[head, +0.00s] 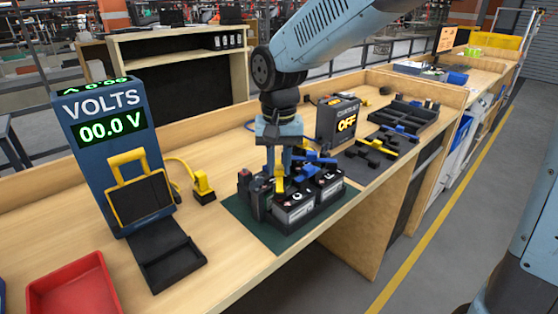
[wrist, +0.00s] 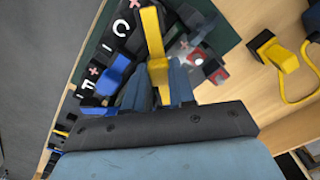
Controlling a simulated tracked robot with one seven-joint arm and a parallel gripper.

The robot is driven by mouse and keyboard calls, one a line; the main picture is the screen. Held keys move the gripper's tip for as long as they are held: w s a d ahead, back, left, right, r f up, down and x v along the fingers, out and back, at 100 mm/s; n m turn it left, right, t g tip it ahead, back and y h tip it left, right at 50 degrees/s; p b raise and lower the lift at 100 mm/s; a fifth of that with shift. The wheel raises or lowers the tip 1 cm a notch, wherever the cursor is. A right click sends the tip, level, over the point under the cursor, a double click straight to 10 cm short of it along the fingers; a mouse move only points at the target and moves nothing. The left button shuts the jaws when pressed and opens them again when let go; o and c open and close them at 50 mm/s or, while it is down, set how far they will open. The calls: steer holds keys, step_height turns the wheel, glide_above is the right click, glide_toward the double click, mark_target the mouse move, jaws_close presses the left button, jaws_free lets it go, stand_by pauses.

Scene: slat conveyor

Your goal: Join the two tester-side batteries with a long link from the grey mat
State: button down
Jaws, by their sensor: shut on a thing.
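My gripper (head: 279,170) is shut on a yellow long link (wrist: 153,40), upright over the battery group. In the wrist view the link runs out from between my fingers (wrist: 158,88) over the batteries. Black batteries stand close together on a dark green mat (head: 240,209). Two front ones with pale labels (head: 294,213) (head: 329,189) show clearly; the tester-side ones (head: 246,186) are partly hidden by my gripper. Blue links (head: 316,158) lie at the battery tops, one also by my fingers (wrist: 117,72). I cannot tell whether the yellow link touches any terminal.
The grey mat (head: 352,172) at right holds black, yellow and blue links. A box reading OFF (head: 338,122) stands behind. The blue tester (head: 104,160) reads 00.0 V at left, near a yellow plug (head: 202,187). A red tray (head: 75,290) lies front left. Bench before the tester is partly clear.

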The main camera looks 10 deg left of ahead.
steer(key=shift+f, duration=0.25)
steer(key=c, duration=0.9)
jaws_free()
steer(key=shift+o, duration=0.2)
steer(key=shift+r, duration=0.1)
step_height(320, 180, up, 14)
steer(key=shift+f, duration=0.25)
steer(key=shift+d, duration=0.1)
steer(key=s+d+m+t, duration=0.1)
steer(key=s+d+t, duration=0.2)
steer(key=d, duration=1.5)
steer(key=s+d+f+t, duration=0.2)
steer(key=s+d+f, duration=0.2)
steer(key=s+d, duration=0.3)
steer(key=d, duration=0.5)
steer(key=shift+s+d+f+m+t, duration=0.2)
steer(key=shift+s+m+t, duration=0.1)
steer(key=shift+s+m, duration=0.1)
